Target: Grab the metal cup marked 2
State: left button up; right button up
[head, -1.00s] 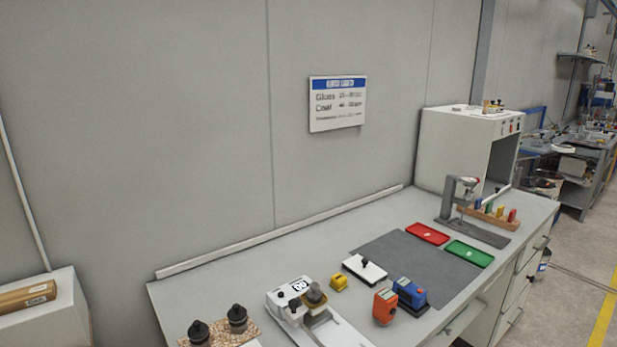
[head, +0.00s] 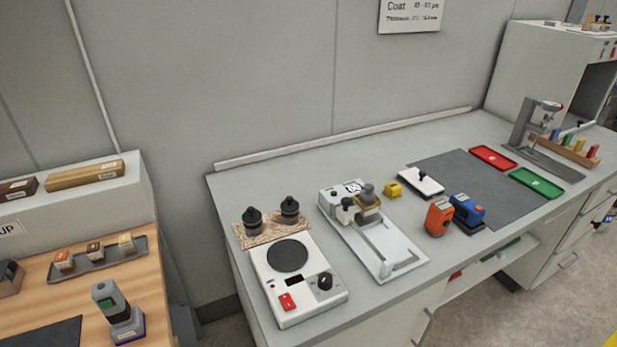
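I cannot make out a marking 2 on anything in view. A small metallic cup-like piece (head: 551,106) sits at the top of a grey stand (head: 524,125) at the back right of the bench, too small to read. A grey rounded piece (head: 366,192) sits on the white device with a roller-like arm (head: 385,240) in the middle, and I cannot tell whether it is a cup. Neither gripper is in view.
A white hotplate (head: 300,295) stands at the bench's front left, before two dark knobbed weights (head: 252,217). Orange (head: 438,218) and blue (head: 467,210) meters, a red tray (head: 493,157) and a green tray (head: 537,183) lie to the right. A gap separates a wooden bench (head: 95,295) on the left.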

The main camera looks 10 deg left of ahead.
aim_at(289, 219)
jog(key=i+l+u, duration=0.1)
jog(key=l, duration=0.25)
jog(key=i+l+u, duration=0.1)
jog(key=l, duration=0.25)
jog(key=i+l+u, duration=0.1)
jog(key=l, duration=0.25)
jog(key=i+l, duration=0.1)
jog(key=l, duration=0.25)
jog(key=u, duration=0.05)
